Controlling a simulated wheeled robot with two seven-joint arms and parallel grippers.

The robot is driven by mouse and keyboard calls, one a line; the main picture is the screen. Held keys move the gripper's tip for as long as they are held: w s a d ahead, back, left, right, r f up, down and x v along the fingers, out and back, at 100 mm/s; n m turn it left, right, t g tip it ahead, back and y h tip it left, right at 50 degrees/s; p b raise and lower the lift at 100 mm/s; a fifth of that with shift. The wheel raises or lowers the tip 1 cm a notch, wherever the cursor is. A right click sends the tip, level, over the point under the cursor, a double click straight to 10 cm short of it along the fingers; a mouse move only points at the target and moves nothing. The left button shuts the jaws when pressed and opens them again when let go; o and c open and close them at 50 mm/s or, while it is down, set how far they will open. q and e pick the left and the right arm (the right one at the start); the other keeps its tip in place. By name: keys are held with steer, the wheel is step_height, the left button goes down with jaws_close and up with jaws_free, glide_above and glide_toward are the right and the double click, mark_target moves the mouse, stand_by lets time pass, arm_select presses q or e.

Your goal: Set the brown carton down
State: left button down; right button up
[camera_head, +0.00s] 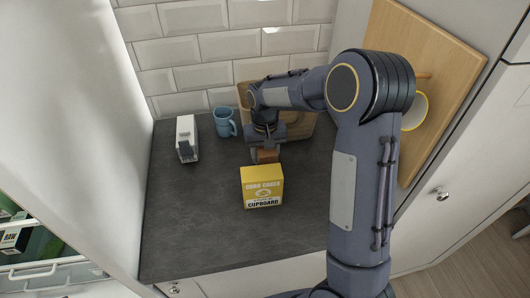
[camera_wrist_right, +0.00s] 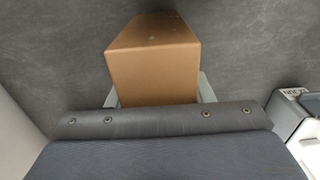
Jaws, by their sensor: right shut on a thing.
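The brown carton (camera_head: 267,156) is small in the head view, just behind the yellow box and partly hidden by my gripper. In the right wrist view the carton (camera_wrist_right: 152,68) is large, a plain brown block between the two pale fingers. My right gripper (camera_head: 266,150) is shut on it, also seen in the right wrist view (camera_wrist_right: 157,95). The slate worktop (camera_head: 200,225) lies beneath. I cannot tell whether the carton touches it. My left gripper is not in view.
A yellow box (camera_head: 262,187) stands just in front of the carton. A blue mug (camera_head: 224,122) and a white object (camera_head: 186,138) stand to the left. A wooden board (camera_head: 243,95) is behind my arm. The front and left of the worktop are clear.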

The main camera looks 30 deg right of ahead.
steer(key=shift+f, duration=0.2)
steer(key=o, duration=1.2)
steer(key=shift+r, duration=0.1)
